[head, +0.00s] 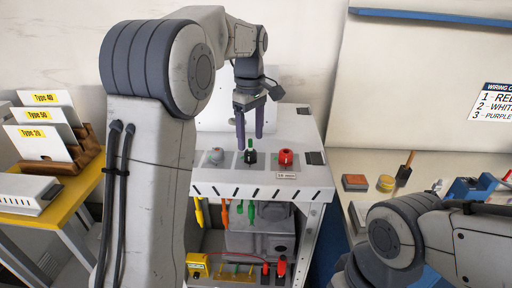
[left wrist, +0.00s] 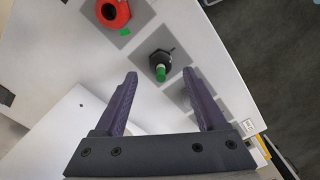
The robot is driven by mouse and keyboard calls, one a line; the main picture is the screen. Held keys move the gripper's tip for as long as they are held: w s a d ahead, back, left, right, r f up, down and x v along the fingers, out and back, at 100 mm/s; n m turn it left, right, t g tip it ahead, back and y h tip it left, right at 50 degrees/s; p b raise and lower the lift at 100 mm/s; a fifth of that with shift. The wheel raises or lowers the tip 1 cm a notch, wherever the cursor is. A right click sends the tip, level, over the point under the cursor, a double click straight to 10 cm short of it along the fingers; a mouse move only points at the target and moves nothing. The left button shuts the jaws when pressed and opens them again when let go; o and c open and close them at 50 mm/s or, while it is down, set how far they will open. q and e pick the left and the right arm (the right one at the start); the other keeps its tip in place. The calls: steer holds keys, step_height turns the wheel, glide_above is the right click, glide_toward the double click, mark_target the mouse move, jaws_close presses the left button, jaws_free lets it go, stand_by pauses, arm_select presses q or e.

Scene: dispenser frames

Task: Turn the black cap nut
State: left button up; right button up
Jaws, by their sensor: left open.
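The black cap nut (head: 250,158) sits on a grey square in the middle of the sloped white panel (head: 230,184), with a green tip standing up from it. In the left wrist view the black cap nut (left wrist: 152,59) lies just beyond my fingertips, roughly centred between them. My left gripper (head: 249,142) is open and points down over the nut. In the left wrist view the two purple fingers of my left gripper (left wrist: 160,75) are spread wide with nothing between them. I cannot tell if a finger touches the nut. My right gripper is outside the picture.
Coloured tools (head: 224,212) hang below the panel. A yellow table with labelled cards (head: 45,134) stands left; a bench with small items (head: 386,183) stands right.

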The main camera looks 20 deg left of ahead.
mark_target(252, 150)
arm_select(q)
steer(key=shift+f, duration=2.05)
jaws_close()
steer(key=shift+d, duration=0.45)
steer(key=shift+w+a+r, duration=0.1)
steer(key=shift+a, duration=0.2)
